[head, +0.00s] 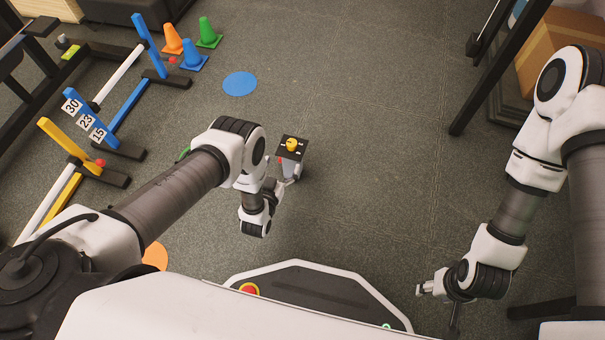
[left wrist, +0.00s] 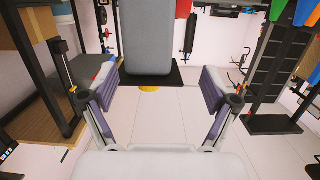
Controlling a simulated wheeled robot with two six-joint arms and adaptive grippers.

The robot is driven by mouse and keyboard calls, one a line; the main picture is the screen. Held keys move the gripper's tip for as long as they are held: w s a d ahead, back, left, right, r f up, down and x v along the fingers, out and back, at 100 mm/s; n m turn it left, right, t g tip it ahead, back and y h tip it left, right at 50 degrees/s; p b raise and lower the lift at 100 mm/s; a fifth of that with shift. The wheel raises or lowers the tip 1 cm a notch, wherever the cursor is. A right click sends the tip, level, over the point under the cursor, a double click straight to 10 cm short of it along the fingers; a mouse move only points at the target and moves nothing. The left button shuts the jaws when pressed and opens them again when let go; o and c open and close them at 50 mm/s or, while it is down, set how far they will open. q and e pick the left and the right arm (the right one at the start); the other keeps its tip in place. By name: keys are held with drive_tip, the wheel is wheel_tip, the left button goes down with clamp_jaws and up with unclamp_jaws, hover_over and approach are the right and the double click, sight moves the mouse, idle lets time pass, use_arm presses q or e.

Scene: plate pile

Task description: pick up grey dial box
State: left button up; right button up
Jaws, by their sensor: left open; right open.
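The grey dial box (head: 290,165) stands on the floor in the middle of the head view. It has a black top plate with a yellow dial. My left gripper (head: 280,175) is beside it, and the arm partly hides the box's lower part. In the left wrist view the box's grey body (left wrist: 147,42) appears upside down ahead of and between the open fingers, with its black plate and yellow dial below. I cannot tell whether a finger touches it. My right gripper (head: 430,288) is open and empty, far to the right of the box.
A blue floor disc (head: 240,83) lies behind the box. Orange, green and blue cones (head: 193,61) and blue and yellow hurdles (head: 115,110) stand at the left. A cardboard box (head: 550,45) is at the upper right. The floor right of the dial box is clear.

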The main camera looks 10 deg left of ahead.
use_arm(q)
drive_tip(key=shift+t, duration=0.9)
drive_tip(key=w+b, duration=0.1)
drive_tip(key=w, duration=0.2)
drive_tip(key=w+d+b, duration=0.1)
drive_tip(key=w, duration=0.1)
drive_tip(key=w+d+b, duration=0.1)
drive_tip(key=w, duration=0.2)
drive_tip(key=shift+w+f+b, duration=0.3)
drive_tip(key=shift+w+b, duration=0.05)
drive_tip(key=shift+b, duration=0.05)
use_arm(e)
wheel_tip(320, 180, down, 5)
drive_tip(key=shift+f, duration=0.1)
use_arm(q)
clamp_jaws()
drive_tip(key=shift+r, duration=0.1)
